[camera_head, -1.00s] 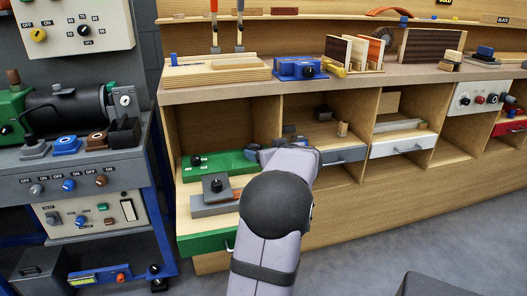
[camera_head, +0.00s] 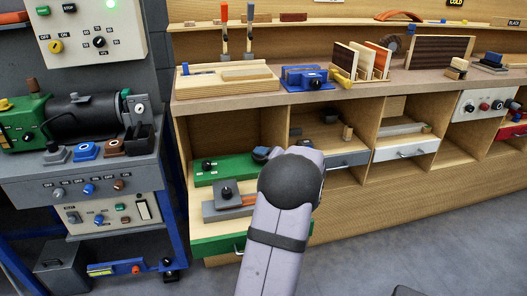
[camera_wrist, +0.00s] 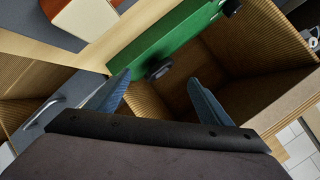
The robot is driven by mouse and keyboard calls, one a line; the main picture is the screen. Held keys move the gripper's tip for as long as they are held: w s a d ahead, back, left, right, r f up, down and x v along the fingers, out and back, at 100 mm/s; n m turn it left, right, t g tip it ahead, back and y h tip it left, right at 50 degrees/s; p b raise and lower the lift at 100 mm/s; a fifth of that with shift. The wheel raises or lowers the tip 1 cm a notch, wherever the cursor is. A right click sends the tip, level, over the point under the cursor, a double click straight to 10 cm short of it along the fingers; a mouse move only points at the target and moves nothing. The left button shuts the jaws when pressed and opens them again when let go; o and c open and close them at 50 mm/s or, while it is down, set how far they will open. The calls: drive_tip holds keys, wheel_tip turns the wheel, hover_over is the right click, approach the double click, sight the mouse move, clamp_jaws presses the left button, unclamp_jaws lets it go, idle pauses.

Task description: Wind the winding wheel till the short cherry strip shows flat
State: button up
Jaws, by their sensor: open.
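A long green box (camera_head: 232,167) sits in the lower left compartment under the bench, with a black knob (camera_head: 208,166) at its left end. In the wrist view the green box (camera_wrist: 150,38) crosses the picture, and a round black wheel (camera_wrist: 158,68) stands out from its near face. I cannot tell for sure that this is the winding wheel. My gripper (camera_wrist: 158,80) is open, its two blue-grey fingers either side of the wheel in the picture; contact cannot be judged. In the head view my arm hides most of the gripper. I cannot make out a short cherry strip.
A grey block with a black knob (camera_head: 225,188) stands before the green box, above an open green-fronted drawer (camera_head: 216,247). Compartment walls are close around my gripper. Grey (camera_head: 348,159) and white (camera_head: 407,149) drawers lie to the right. A machine cart (camera_head: 78,178) stands left.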

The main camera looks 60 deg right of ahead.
drive_tip(key=m, duration=0.6)
drive_tip(key=shift+f+m, duration=0.2)
drive_tip(key=shift+m, duration=0.1)
drive_tip(key=m, duration=0.6)
drive_tip(key=shift+d+r, duration=0.1)
drive_tip(key=shift+r, duration=0.05)
drive_tip(key=m, duration=0.7)
drive_tip(key=shift+d+r, duration=0.1)
drive_tip(key=shift+r, duration=0.05)
drive_tip(key=m, duration=0.6)
drive_tip(key=shift+m+t+h, duration=0.3)
drive_tip(key=shift+m, duration=0.1)
drive_tip(key=shift+x, duration=3.65)
drive_tip(key=shift+c, duration=0.4)
drive_tip(key=c, duration=1)
